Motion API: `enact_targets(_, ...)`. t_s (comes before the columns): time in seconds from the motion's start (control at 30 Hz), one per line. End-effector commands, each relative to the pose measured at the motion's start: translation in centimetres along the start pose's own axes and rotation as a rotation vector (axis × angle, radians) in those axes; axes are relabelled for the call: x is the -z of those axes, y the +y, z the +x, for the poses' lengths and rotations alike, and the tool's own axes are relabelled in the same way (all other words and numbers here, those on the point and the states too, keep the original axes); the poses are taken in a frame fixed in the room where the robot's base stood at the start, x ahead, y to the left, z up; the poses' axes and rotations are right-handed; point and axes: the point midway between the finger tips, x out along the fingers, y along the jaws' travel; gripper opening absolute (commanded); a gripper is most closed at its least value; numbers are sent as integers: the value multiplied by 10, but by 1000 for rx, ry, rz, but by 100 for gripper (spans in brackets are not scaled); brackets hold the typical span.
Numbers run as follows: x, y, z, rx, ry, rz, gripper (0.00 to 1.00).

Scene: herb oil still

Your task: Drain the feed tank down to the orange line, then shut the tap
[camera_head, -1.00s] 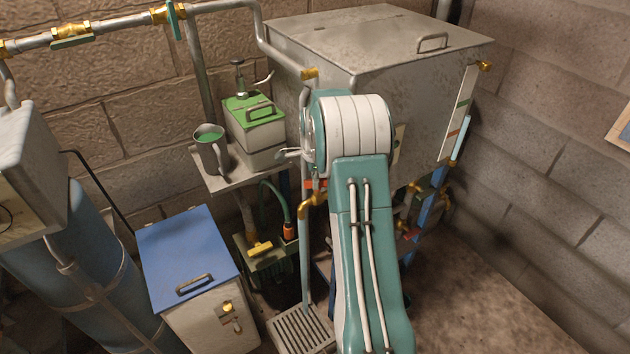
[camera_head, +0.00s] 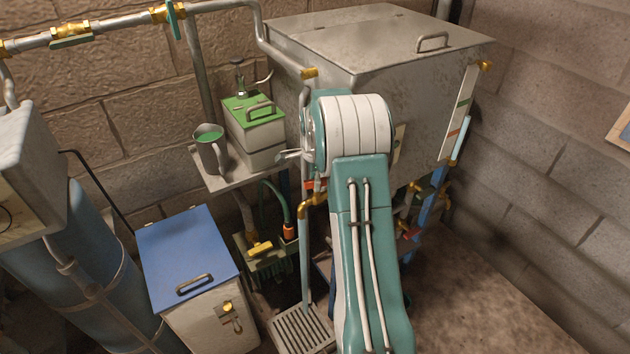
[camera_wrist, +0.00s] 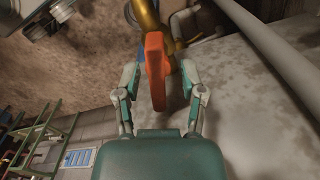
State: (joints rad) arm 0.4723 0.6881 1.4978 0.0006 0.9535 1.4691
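The feed tank (camera_head: 330,45) is the large grey metal box at the back. A pale gauge strip (camera_head: 460,108) on its right side carries a green mark and an orange mark. A light-blue sight tube (camera_head: 461,138) stands beside the strip; I cannot read its level exactly. In the wrist view, an orange tap handle (camera_wrist: 156,70) on a brass fitting (camera_wrist: 147,15) stands between the two fingers of my gripper (camera_wrist: 160,88). The fingers are apart, with visible gaps on both sides of the handle. My arm hides most of the gripper and the tank front in the head view.
A shelf (camera_head: 236,178) left of my arm holds a grey mug (camera_head: 210,156) of green liquid and a green-topped can (camera_head: 254,130). A blue-lidded box (camera_head: 187,250) stands lower left. A floor grate (camera_head: 303,330) lies beside my arm. Bare floor (camera_head: 480,300) is at right.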

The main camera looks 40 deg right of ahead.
Motion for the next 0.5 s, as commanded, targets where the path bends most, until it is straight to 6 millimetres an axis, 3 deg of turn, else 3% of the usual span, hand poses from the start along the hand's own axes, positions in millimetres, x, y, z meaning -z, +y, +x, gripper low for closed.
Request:
enact_targets(0.27, 0, 1, -2, 0, 0, 0, 54)
enact_targets(0.5, 0, 0, -38, 4, 1, 0, 54)
